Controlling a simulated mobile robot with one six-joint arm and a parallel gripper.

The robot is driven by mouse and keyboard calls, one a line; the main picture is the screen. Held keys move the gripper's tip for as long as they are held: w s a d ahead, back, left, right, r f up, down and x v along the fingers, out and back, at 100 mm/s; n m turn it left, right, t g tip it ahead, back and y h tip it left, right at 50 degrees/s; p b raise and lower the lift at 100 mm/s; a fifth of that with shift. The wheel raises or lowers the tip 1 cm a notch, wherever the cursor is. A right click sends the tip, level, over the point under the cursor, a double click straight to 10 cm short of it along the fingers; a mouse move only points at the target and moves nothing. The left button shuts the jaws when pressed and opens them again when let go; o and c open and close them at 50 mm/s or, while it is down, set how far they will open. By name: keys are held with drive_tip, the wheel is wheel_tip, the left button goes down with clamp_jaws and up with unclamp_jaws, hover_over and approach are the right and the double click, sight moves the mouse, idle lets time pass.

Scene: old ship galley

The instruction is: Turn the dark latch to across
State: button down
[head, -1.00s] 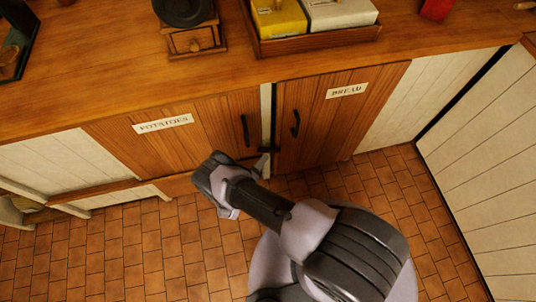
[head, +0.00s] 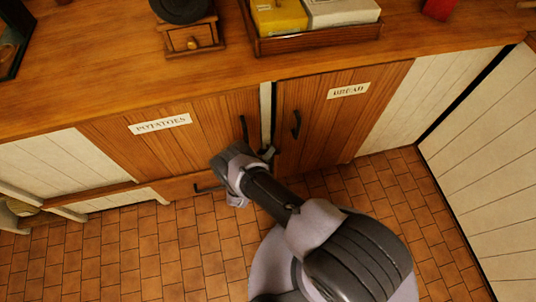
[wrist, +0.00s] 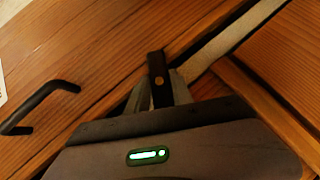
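The dark latch (wrist: 157,68) is a short black bar with a brass-coloured pivot. It sits at the lower end of the pale strip (wrist: 225,45) between the two cupboard doors, and in the wrist view it lies aslant to that strip. My gripper (wrist: 160,88) has one finger on each side of the bar, and both appear to touch it. In the head view my gripper (head: 265,156) is at the foot of the strip and hides most of the latch. The potatoes door (head: 170,140) and the bread door (head: 335,110) both look closed.
Black handles stand out on the potatoes door (head: 244,128) and the bread door (head: 296,125). Another dark handle (head: 208,188) is low on the left. The counter (head: 110,80) overhangs above, with a crate (head: 320,40) on it. The tiled floor (head: 140,250) is clear.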

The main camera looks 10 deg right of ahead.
drive_tip(key=shift+n+h, duration=0.4)
drive_tip(key=shift+h, duration=0.1)
drive_tip(key=c, duration=1.4)
unclamp_jaws()
drive_tip(key=p+v, duration=0.5)
drive_tip(key=v, duration=1.2)
drive_tip(key=shift+s+f, duration=0.2)
drive_tip(key=shift+s, duration=0.1)
drive_tip(key=shift+a, duration=0.1)
